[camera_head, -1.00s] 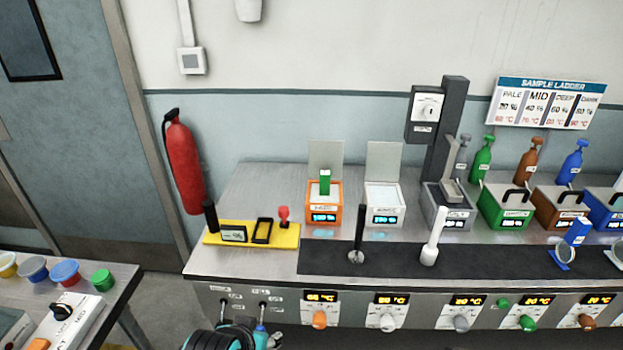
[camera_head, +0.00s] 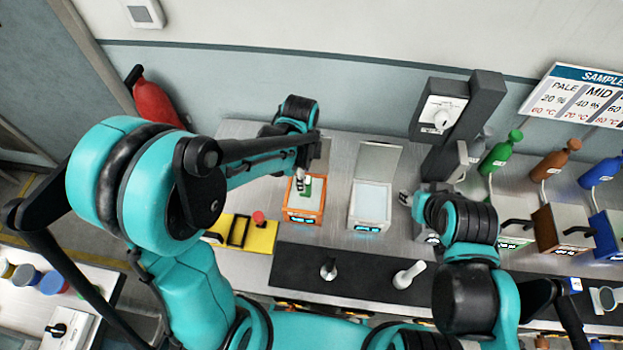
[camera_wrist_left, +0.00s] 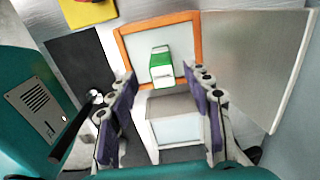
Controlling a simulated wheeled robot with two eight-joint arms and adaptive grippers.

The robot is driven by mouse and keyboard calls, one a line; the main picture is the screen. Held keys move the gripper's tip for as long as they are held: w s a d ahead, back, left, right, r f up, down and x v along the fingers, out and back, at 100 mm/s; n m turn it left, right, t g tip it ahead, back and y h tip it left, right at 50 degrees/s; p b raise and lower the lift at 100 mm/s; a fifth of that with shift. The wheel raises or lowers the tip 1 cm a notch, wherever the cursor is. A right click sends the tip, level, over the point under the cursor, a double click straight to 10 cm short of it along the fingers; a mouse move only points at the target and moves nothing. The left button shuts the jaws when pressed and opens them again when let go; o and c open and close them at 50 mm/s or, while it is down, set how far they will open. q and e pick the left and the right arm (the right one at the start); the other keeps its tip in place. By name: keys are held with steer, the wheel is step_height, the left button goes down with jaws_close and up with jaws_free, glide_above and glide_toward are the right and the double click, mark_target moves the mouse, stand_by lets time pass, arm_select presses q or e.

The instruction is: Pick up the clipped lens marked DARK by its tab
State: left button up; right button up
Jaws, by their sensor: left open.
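A green-topped clip or tab (camera_head: 308,188) sits in the orange-framed bath (camera_head: 303,212); no marking on it can be read. In the left wrist view the green tab (camera_wrist_left: 161,67) stands on the pale surface inside the orange frame (camera_wrist_left: 122,52). My left gripper (camera_wrist_left: 161,78) is open and empty, its fingers on either side of the view with the tab showing between and beyond them. In the head view my left gripper (camera_head: 301,181) is right at that bath, partly hiding the tab. My right gripper (camera_head: 405,199) is near the grey bath; its fingers are too small to judge.
A white bath (camera_head: 370,208) with a raised lid stands beside the orange one. A yellow tray (camera_head: 262,238) is to the left. A round lens (camera_head: 605,298) stands on the dark mat at right. The mat (camera_head: 360,275) also holds two upright handles. A grey post rises behind.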

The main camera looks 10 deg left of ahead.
arm_select(q)
steer(key=f, duration=0.3)
steer(key=f+b, duration=0.1)
steer(key=f, duration=0.4)
steer(key=shift+w+d+f+b, duration=0.2)
steer(key=shift+d+f+b, duration=0.05)
steer(key=shift+f+b, duration=0.1)
steer(key=shift+s+r, duration=0.1)
jaws_close()
